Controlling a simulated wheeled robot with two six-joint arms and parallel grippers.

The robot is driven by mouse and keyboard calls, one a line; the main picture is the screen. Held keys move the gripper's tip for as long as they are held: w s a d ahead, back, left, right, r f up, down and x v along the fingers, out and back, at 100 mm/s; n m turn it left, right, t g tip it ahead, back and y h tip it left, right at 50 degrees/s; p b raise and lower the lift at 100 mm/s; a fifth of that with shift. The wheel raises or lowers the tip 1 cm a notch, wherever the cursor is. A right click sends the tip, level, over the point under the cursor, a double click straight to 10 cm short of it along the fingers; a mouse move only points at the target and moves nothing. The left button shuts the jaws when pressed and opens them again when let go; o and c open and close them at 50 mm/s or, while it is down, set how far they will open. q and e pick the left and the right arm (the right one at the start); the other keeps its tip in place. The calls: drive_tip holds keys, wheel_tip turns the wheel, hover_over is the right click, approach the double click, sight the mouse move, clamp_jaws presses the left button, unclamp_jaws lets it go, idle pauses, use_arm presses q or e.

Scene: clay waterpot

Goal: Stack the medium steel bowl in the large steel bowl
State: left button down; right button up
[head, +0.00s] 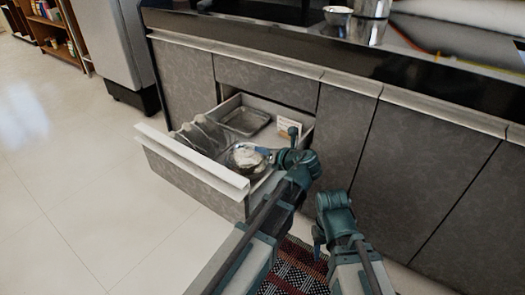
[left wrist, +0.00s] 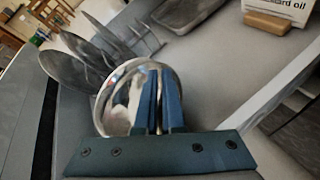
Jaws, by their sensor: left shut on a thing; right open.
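My left gripper (head: 266,153) is shut on the rim of a shiny steel bowl (head: 243,157) in the open drawer. The bowl also shows in the left wrist view (left wrist: 117,103), with its rim between my fingers (left wrist: 160,98). In the head view a darker round edge shows around and under this bowl; I cannot tell whether it is the large bowl, or whether the two touch. The bowl's size name is not clear from the frames. My right gripper (head: 318,240) is open and empty, low in front of the cabinet.
The drawer (head: 190,160) is pulled out. It also holds upright plates (head: 203,134) on the left, a metal tray (head: 244,121) at the back and a white card on a wooden stand (head: 288,128). A small bowl (head: 338,10) and a steel pot (head: 372,8) stand on the counter.

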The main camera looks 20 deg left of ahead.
use_arm(q)
drive_tip(key=shift+f, duration=0.2)
use_arm(e)
drive_tip(key=shift+f, duration=0.15)
use_arm(q)
drive_tip(key=c, duration=1)
unclamp_jaws()
drive_tip(key=shift+s, duration=0.1)
drive_tip(key=shift+r, duration=0.1)
